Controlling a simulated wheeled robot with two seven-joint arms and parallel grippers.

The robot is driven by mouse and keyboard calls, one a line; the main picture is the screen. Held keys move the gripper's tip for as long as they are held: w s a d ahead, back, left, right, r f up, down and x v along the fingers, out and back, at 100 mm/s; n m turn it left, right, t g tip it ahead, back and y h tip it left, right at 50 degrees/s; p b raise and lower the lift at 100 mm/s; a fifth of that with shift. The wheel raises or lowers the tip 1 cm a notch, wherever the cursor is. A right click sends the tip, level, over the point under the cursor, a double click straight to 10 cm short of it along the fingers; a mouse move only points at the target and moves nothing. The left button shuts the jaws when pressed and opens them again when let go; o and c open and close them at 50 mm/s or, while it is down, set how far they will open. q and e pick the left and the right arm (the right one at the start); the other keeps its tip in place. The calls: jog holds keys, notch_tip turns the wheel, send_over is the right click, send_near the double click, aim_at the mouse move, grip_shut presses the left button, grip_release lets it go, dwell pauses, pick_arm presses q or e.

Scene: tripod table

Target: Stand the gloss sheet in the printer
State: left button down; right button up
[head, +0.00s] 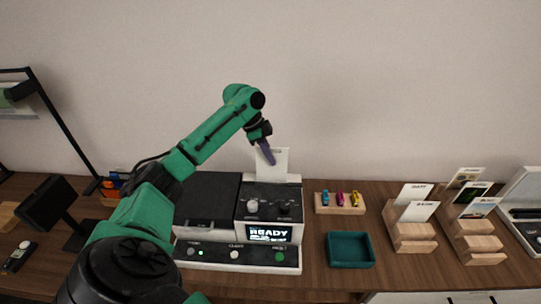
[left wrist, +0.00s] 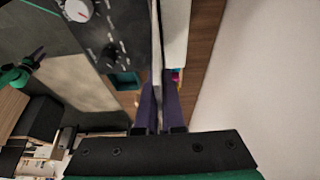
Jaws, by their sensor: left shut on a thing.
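The gloss sheet (head: 281,164) is a small white card, upright at the back of the printer (head: 268,216). My left gripper (head: 267,154) is shut on the gloss sheet from above. In the left wrist view, the purple fingers (left wrist: 160,108) close on the sheet, seen nearly edge-on (left wrist: 156,45). The printer's dark knob panel (left wrist: 108,30) lies left of it, and a white part of the printer (left wrist: 176,40) lies close on its right. I cannot tell whether the lower edge is inside a slot. A green and dark part of mine, perhaps the right gripper, shows small at the left.
The printer's lit display reads READY. Right of it are a wooden holder (head: 340,209) with small coloured pieces, an empty teal tray (head: 350,263) and wooden card stands (head: 413,246) with cards. The wall is close behind.

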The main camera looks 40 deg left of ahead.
pick_arm(q)
jog(key=shift+f, duration=0.15)
jog(key=shift+f+b, duration=1.05)
jog(key=shift+f, duration=2.2)
jog(key=c, duration=1)
grip_release()
jog(key=shift+o, duration=0.2)
notch_tip(320, 180, up, 9)
jog(key=p, duration=1)
jog(key=shift+r, duration=0.15)
